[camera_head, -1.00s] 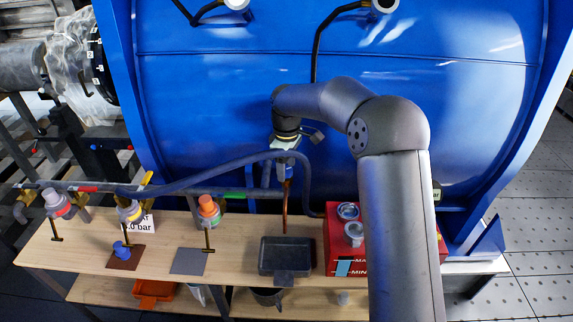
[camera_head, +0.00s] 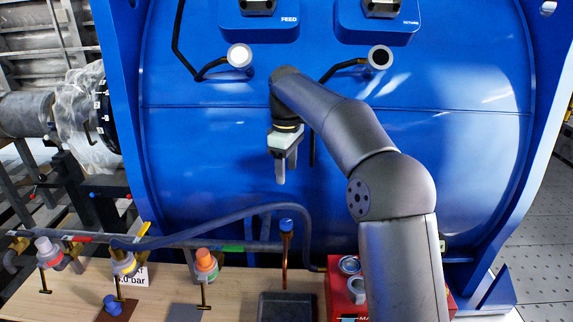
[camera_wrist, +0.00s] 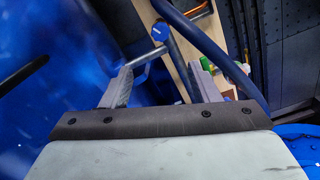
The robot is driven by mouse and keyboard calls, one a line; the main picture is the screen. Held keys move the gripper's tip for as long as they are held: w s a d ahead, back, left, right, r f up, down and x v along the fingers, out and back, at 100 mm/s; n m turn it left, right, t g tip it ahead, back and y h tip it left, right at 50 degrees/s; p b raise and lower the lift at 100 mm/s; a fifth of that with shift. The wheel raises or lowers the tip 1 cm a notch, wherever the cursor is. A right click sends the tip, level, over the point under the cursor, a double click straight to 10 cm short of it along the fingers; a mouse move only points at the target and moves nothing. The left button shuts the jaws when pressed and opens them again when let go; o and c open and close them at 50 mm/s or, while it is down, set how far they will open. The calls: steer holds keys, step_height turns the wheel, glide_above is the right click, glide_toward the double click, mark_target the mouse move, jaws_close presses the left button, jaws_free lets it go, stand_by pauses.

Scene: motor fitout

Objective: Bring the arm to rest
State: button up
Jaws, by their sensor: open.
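My gripper (camera_head: 281,178) hangs pointing down in front of the blue tank, open and empty. In the wrist view its two grey fingers (camera_wrist: 160,85) stand apart with nothing between their tips. A clear gap lies between the fingertips and the cap. The blue cap also shows in the wrist view (camera_wrist: 160,32), beyond the fingers. My arm bends down from the upper middle to the right.
A dark hose (camera_head: 215,222) arches over the wooden bench (camera_head: 235,295). A red box (camera_head: 342,300), a dark tray (camera_head: 287,306) and several valves (camera_head: 206,262) are below.

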steer(key=shift+r, duration=0.3)
steer(key=s+d+f+m, duration=0.1)
steer(key=s+d+m, duration=0.2)
steer(key=s+d, duration=0.35)
steer(key=s+d+f+m, duration=0.1)
steer(key=s+d+m, duration=0.25)
steer(key=s, duration=0.65)
steer(key=s+d+f+m, duration=0.3)
steer(key=s+f, duration=0.2)
steer(key=s, duration=0.5)
steer(key=s+d+f+m, duration=0.4)
steer(key=s+f, duration=0.2)
steer(key=s, duration=0.3)
steer(key=shift+s+f+t, duration=0.2)
steer(key=shift+s+t, duration=0.2)
